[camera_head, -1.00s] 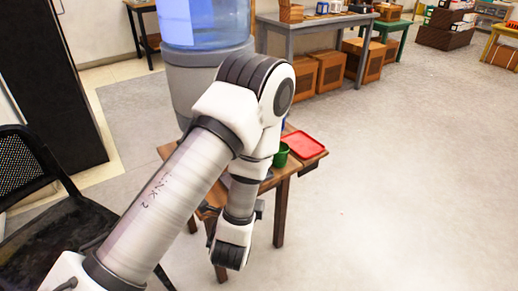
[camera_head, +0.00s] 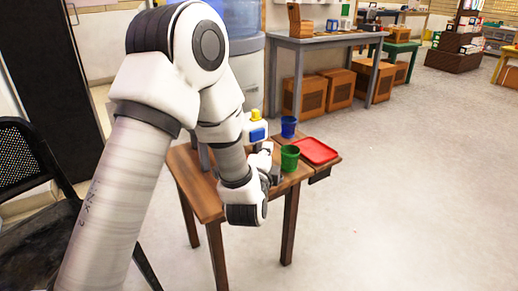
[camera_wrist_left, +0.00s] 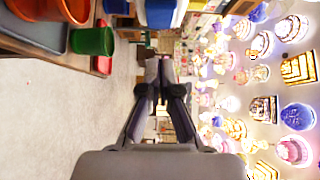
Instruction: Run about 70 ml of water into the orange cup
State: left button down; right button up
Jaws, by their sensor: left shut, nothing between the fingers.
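In the left wrist view, which is turned on its side, an orange-red cup (camera_wrist_left: 72,10) shows at the top left edge, partly cut off. A green cup (camera_wrist_left: 92,41) stands beside it; it also shows on the small table in the head view (camera_head: 290,158). The orange cup is not visible in the head view, where my arm covers part of the table. The water dispenser (camera_head: 247,62) stands behind my arm. My left gripper (camera_wrist_left: 163,62) is shut and empty, apart from the cups. My right gripper is not in view.
The wooden table (camera_head: 204,197) also holds a blue cup (camera_head: 288,126) and a red tray (camera_head: 317,151). A black chair (camera_head: 35,205) stands at left. The floor at right is clear.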

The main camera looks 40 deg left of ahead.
aim_at(262, 135)
pick_arm(q)
jog(key=w+a, duration=0.1)
jog(key=a, duration=0.1)
jog(key=w+a+b, duration=0.1)
jog(key=a, duration=0.1)
jog(key=shift+w, duration=0.3)
